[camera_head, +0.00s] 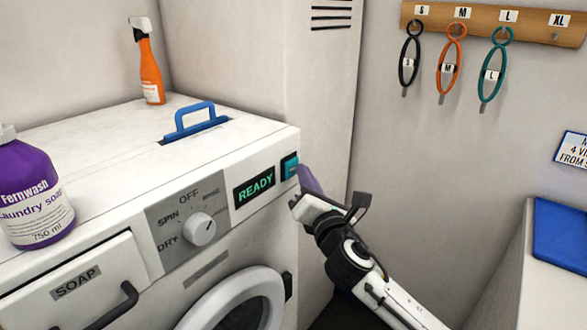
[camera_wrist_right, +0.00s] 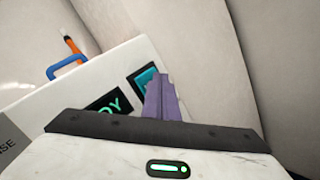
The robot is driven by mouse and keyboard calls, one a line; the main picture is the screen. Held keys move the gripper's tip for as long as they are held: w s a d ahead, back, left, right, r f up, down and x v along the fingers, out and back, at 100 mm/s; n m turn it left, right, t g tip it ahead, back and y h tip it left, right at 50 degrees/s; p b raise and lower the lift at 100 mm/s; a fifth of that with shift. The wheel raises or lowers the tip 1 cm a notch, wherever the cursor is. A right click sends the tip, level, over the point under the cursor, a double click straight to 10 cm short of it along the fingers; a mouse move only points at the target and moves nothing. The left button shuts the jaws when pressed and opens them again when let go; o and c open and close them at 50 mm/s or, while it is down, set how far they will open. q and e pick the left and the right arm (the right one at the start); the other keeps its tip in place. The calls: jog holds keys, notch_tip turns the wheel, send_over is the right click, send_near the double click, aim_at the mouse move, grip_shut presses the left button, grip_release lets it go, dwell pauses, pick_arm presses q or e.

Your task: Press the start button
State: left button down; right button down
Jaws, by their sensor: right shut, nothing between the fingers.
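The start button looks to be the teal square (camera_head: 289,167) at the right end of the washer's front panel, right of the green READY display (camera_head: 254,187). In the right wrist view the teal square (camera_wrist_right: 146,77) shows just beyond my purple fingers, which cover part of it. My right gripper (camera_head: 308,180) is shut and empty, its fingertips close to the square's right edge. I cannot tell whether they touch it. My left gripper is not in view.
The white washer (camera_head: 110,140) carries a purple soap bottle (camera_head: 33,190), an orange spray bottle (camera_head: 148,62) and a blue handle (camera_head: 194,118). A dial (camera_head: 202,229) points up-right. A tall wall panel stands behind; a counter with a blue mat (camera_head: 562,235) is at right.

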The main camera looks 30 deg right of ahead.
jog(key=shift+w+a, duration=0.2)
jog(key=shift+w, duration=0.25)
dwell(0.4)
jog(key=shift+s, duration=0.1)
jog(key=shift+s+d+p, duration=0.35)
jog(key=shift+s, duration=0.4)
jog(key=s, duration=0.1)
jog(key=s+d, duration=0.1)
jog(key=s, duration=0.1)
jog(key=s+d+p, duration=0.1)
jog(key=shift+s, duration=0.35)
dwell(0.8)
